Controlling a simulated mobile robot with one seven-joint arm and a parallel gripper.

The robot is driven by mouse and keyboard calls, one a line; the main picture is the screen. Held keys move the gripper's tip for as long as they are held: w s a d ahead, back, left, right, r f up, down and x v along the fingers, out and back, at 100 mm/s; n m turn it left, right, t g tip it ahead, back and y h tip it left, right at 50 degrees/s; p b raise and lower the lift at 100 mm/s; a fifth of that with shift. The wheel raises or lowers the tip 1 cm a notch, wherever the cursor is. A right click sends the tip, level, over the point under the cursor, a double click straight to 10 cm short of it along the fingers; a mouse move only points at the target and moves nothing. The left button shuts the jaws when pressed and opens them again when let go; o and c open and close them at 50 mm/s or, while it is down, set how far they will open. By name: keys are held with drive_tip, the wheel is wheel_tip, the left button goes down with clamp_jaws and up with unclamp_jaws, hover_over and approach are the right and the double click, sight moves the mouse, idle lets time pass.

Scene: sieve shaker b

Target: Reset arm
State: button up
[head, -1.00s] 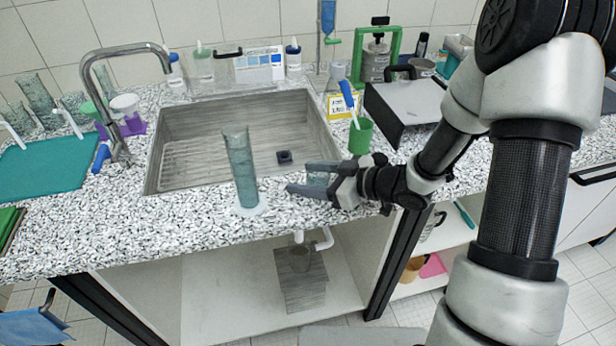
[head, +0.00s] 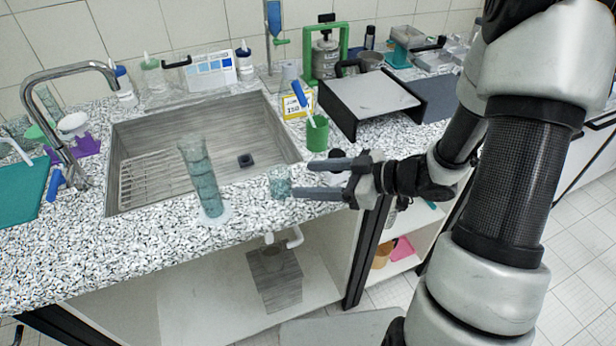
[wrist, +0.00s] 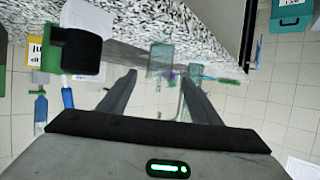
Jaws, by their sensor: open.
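My gripper (head: 303,179) is open at the front edge of the speckled counter, its two dark fingers pointing left. A small clear glass beaker (head: 280,183) stands on the counter just beyond the fingertips, with nothing gripped between them. In the wrist view, my gripper (wrist: 160,80) also shows two spread fingers, and the glass beaker (wrist: 161,60) appears ahead, near the gap between their tips. My arm reaches in from the right.
A tall glass cylinder (head: 203,178) stands left of the beaker, before the sink (head: 150,150). A green cup (head: 317,134) holding a blue-handled tool stands behind my gripper. A grey-topped black box (head: 370,95) is at the back right. Open space lies before the counter.

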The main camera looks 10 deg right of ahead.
idle(0.3)
drive_tip(key=w+d+r+t+h+p, duration=0.1)
drive_tip(key=w+d+r+h, duration=0.1)
drive_tip(key=r, duration=0.1)
drive_tip(key=w+d+r+m+t+h+p, duration=0.1)
drive_tip(key=w+d+r+h, duration=0.1)
drive_tip(key=w+r, duration=0.1)
drive_tip(key=w+d+r+m+t+h+p, duration=0.1)
drive_tip(key=w+d+r+h, duration=0.1)
drive_tip(key=d+r, duration=0.1)
drive_tip(key=shift+w+r+h, duration=0.15)
drive_tip(key=shift+w+h, duration=0.15)
drive_tip(key=shift+h, duration=0.1)
drive_tip(key=s+d+r+m+h+p, duration=0.2)
drive_tip(key=d+r+m+h, duration=0.15)
drive_tip(key=r, duration=0.35)
drive_tip(key=s+d+r+m+h+p, duration=0.2)
drive_tip(key=s+d+r+m+h, duration=0.15)
drive_tip(key=r, duration=0.35)
drive_tip(key=s+a+r+m+g+p, duration=0.1)
drive_tip(key=s+a+r, duration=0.1)
drive_tip(key=s, duration=0.6)
drive_tip(key=s+a+r+m+g+y+p, duration=0.1)
drive_tip(key=s+a, duration=0.3)
drive_tip(key=s, duration=0.5)
drive_tip(key=shift+s+a+r+m+g+y+p, duration=0.2)
drive_tip(key=shift+a+r+m+g+y+p, duration=0.15)
drive_tip(key=shift+r+m+g+p, duration=0.3)
drive_tip(key=shift+f, duration=0.1)
